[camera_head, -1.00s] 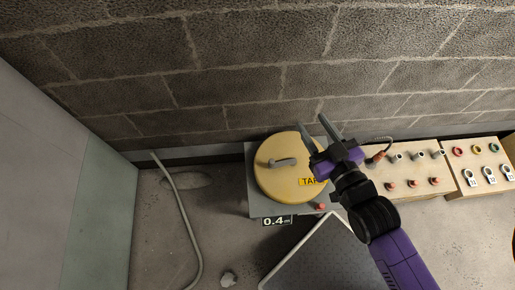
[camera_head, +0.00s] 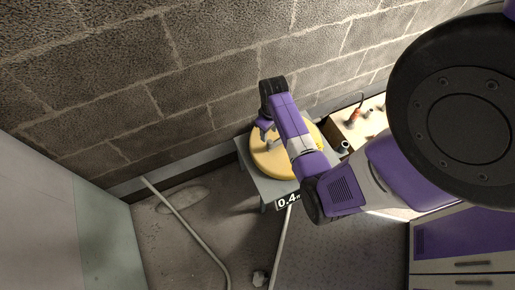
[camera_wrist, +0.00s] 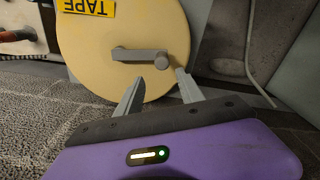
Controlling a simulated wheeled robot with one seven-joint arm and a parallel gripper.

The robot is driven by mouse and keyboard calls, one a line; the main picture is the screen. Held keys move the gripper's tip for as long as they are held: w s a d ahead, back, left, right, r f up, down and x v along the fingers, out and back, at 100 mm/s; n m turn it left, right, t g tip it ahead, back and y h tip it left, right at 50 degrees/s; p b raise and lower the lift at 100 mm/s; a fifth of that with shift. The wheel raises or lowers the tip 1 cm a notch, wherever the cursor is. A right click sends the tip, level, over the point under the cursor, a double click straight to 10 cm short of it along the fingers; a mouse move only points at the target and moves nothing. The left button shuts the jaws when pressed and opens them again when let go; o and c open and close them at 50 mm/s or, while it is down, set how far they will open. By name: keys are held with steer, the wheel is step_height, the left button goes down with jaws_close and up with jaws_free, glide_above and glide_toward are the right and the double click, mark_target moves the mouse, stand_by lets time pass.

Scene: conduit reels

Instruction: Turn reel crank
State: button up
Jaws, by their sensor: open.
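The yellow reel (camera_head: 268,163) sits on a grey stand (camera_head: 243,152) against the block wall, partly hidden by my arm in the head view. In the wrist view the reel's yellow face (camera_wrist: 92,60) fills the upper middle, with a yellow TAPE label (camera_wrist: 86,7). Its grey crank (camera_wrist: 135,54) is a short bar with a round knob (camera_wrist: 161,61) at its right end. My gripper (camera_wrist: 157,82) is open and empty. Its two fingers point at the knob, one to each side in the picture, and I cannot tell whether they touch it.
A wooden panel with fittings (camera_head: 352,128) stands right of the reel. A 0.4 display (camera_head: 288,201) is on the stand's front. A pale conduit (camera_head: 186,222) runs along the floor at left, with bare floor around it. The block wall (camera_head: 150,80) rises close behind.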

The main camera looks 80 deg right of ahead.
mark_target(269, 141)
steer(key=shift+s+a, duration=0.3)
steer(key=shift+a, duration=0.05)
steer(key=shift+a+f, duration=0.15)
steer(key=shift+f, duration=0.1)
step_height(269, 141, down, 7)
steer(key=shift+f+b, duration=0.15)
steer(key=shift+b, duration=0.75)
jaws_close()
stand_by(0.4)
